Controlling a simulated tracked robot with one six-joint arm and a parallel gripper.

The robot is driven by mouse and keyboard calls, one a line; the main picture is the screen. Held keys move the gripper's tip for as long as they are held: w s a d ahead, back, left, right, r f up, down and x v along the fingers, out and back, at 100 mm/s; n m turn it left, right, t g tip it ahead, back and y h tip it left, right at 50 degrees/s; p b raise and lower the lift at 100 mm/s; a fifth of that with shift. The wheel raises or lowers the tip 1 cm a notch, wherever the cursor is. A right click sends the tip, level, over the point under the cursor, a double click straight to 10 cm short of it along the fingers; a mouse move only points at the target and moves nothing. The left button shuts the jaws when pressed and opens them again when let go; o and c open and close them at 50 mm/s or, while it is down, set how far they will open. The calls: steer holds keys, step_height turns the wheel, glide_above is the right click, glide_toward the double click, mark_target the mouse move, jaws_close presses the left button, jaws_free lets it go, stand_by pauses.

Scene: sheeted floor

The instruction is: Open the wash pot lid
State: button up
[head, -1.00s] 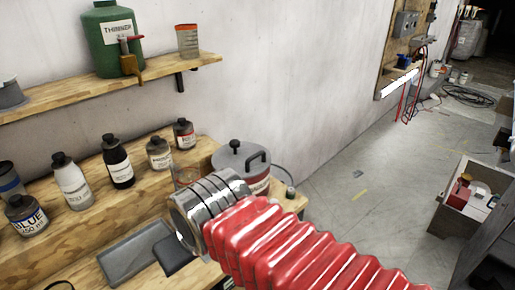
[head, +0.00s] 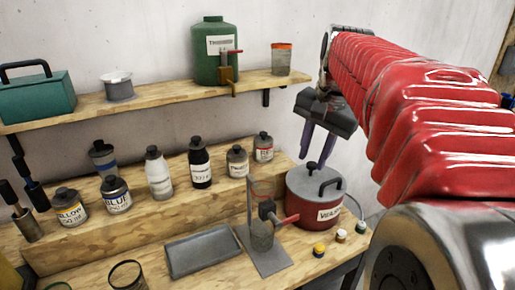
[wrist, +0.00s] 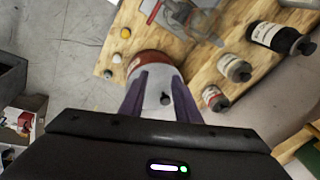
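The wash pot (head: 304,212) is a red pot with a label on its front, standing at the right end of the bench. My gripper (head: 315,157) points down just above the lid, near the knob. Its two purple fingers are apart and nothing shows held. In the wrist view the lid (wrist: 158,85) and knob (wrist: 165,98) appear between the fingers. I cannot tell whether a fingertip touches the lid.
A clamp stand with a glass cup and red-handled valve (head: 268,210) stands left of the pot. Small capped jars (head: 319,250) sit in front. Several bottles (head: 200,165) line the raised step behind. A shelf (head: 150,97) with a green jug (head: 215,55) hangs above.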

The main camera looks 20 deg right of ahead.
mark_target(334, 179)
steer(key=d+r+m, duration=0.1)
steer(key=d+m, duration=0.4)
steer(key=d, duration=0.7)
steer(key=shift+w+r+g, duration=0.3)
steer(key=shift+r+g, duration=0.05)
steer(key=shift+g, duration=0.05)
steer(key=shift+a+f, duration=0.1)
steer(key=w+f, duration=0.1)
steer(key=f, duration=0.8)
steer(key=w+f, duration=0.1)
steer(key=f, duration=0.3)
steer(key=shift+w+f, duration=0.15)
steer(key=shift+w, duration=0.2)
steer(key=shift+c, duration=0.2)
jaws_close()
